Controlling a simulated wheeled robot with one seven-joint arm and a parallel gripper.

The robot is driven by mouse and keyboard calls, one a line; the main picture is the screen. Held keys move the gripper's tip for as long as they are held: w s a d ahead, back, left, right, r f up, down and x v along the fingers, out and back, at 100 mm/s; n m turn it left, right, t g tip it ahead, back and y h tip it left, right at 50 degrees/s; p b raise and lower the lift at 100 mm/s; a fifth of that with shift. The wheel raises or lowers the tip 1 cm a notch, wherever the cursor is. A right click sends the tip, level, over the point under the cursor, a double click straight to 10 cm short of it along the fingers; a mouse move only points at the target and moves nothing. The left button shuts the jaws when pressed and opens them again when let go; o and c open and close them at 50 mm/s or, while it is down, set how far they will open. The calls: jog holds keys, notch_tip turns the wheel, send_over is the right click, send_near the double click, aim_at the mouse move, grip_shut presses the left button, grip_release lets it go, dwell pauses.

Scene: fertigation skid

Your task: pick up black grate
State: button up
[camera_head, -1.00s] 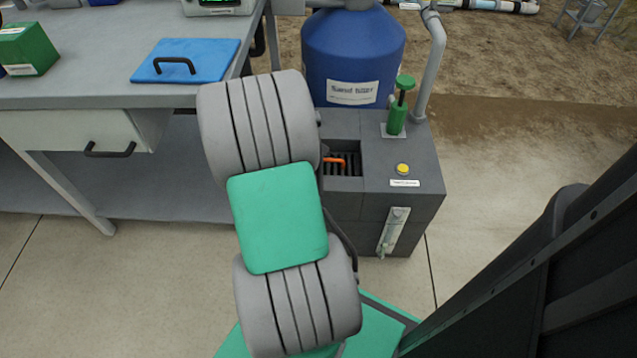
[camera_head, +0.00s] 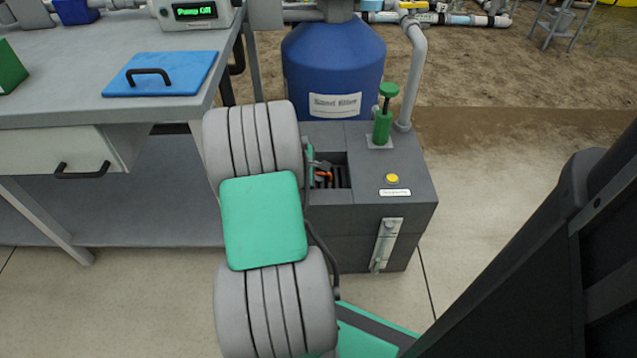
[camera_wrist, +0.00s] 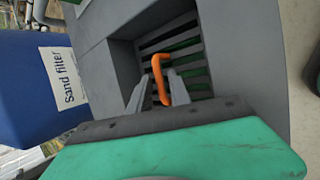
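The black grate (camera_wrist: 190,61) lies inside the square opening of the grey skid box in the wrist view, as dark slats with green showing between some of them. It also shows dimly in the head view (camera_head: 341,178). Its orange handle (camera_wrist: 158,70) stands up from the slats. My gripper (camera_wrist: 159,90) is open, with one grey finger on each side of the handle and a visible gap between the fingers. In the head view my gripper (camera_head: 318,166) is at the opening, mostly hidden behind my arm.
The grey box (camera_head: 410,185) carries a green valve (camera_head: 383,125) and a yellow button (camera_head: 392,178). A blue sand filter (camera_head: 330,65) stands behind it. A workbench (camera_head: 60,115) with a blue lid (camera_head: 158,74) is at the left. Open floor lies to the right.

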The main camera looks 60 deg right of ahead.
grip_shut()
dwell(1.1)
